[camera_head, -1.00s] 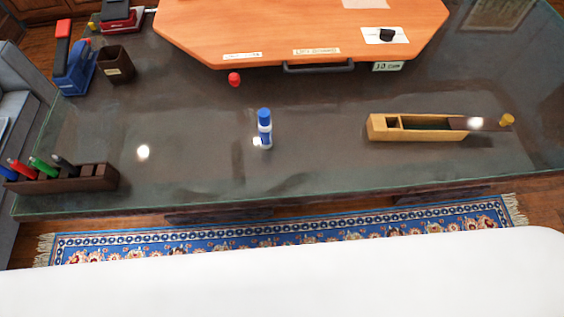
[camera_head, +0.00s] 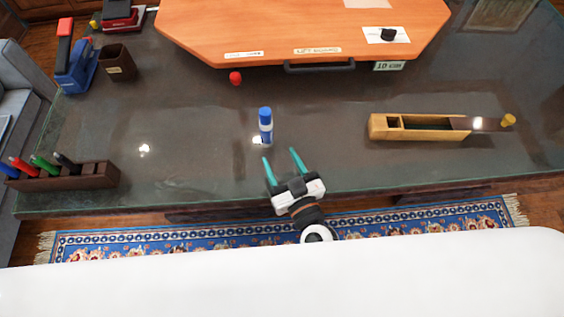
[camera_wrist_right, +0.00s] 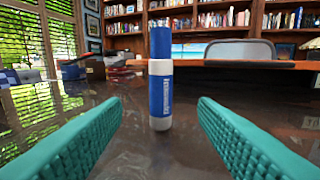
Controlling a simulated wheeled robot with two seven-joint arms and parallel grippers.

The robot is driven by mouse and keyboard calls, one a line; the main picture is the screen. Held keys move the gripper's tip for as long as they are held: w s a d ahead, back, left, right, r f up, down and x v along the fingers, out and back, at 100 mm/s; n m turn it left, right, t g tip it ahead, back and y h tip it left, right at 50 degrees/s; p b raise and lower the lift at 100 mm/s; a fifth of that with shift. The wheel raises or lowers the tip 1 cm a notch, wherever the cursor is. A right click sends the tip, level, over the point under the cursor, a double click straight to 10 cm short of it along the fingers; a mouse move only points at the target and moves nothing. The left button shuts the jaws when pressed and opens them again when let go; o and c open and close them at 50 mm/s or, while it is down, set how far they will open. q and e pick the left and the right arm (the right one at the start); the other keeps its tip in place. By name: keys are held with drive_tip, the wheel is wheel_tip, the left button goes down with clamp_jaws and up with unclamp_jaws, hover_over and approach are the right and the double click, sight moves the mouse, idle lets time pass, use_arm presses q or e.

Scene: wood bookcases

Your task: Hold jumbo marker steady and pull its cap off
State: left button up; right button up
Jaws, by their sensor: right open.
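The jumbo marker (camera_head: 265,128) stands upright on the dark glass tabletop, with a blue cap on top, a white band and a blue label. My right gripper (camera_head: 279,156) is open and empty, its two teal fingers pointing at the marker from the near side, short of it. In the right wrist view the marker (camera_wrist_right: 160,85) stands upright, centred between and beyond the open fingers (camera_wrist_right: 160,115). The cap (camera_wrist_right: 160,42) is on the marker. My left gripper is not in view.
A wooden box (camera_head: 425,133) lies to the right with a yellow knob (camera_head: 508,120) near its end. A pen holder (camera_head: 85,177) with several markers is at left. An orange board (camera_head: 300,35) covers the back.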

sight(264, 125)
drive_tip(key=x, duration=1.2)
drive_tip(key=shift+d, duration=0.15)
drive_tip(key=shift+s, duration=0.1)
drive_tip(key=c, duration=1)
drive_tip(key=shift+c, duration=0.2)
